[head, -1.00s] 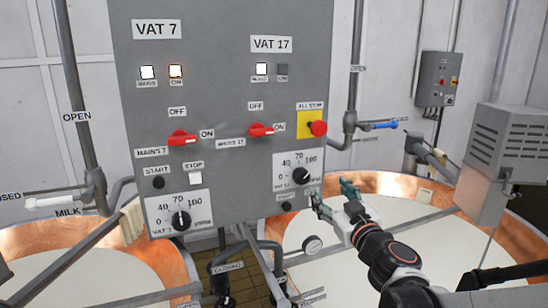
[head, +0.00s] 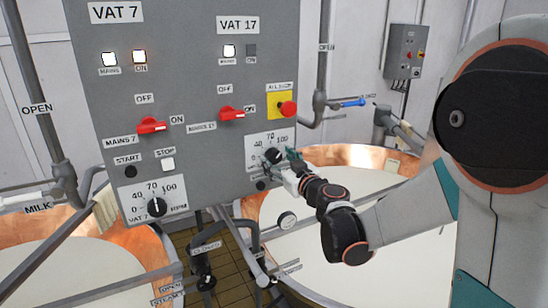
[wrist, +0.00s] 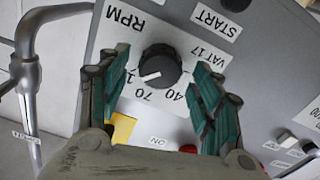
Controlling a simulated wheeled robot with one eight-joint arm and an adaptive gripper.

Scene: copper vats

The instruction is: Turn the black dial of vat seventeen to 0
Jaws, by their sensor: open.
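The black dial of vat 17 (head: 272,156) sits at the lower right of the grey panel, on a white scale plate marked VAT 17. In the wrist view the dial (wrist: 160,64) is seen upside down; its white pointer mark points between 70 and 100. My gripper (head: 282,163) is at the dial, partly covering it and its plate in the head view. In the wrist view my gripper (wrist: 162,60) is open, with one teal finger on each side of the dial. Gaps show between both fingers and the dial.
The vat 7 dial (head: 157,207) is at the panel's lower left. The red all-stop button (head: 288,109) on yellow and the red vat 17 switch (head: 232,113) are above my gripper.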

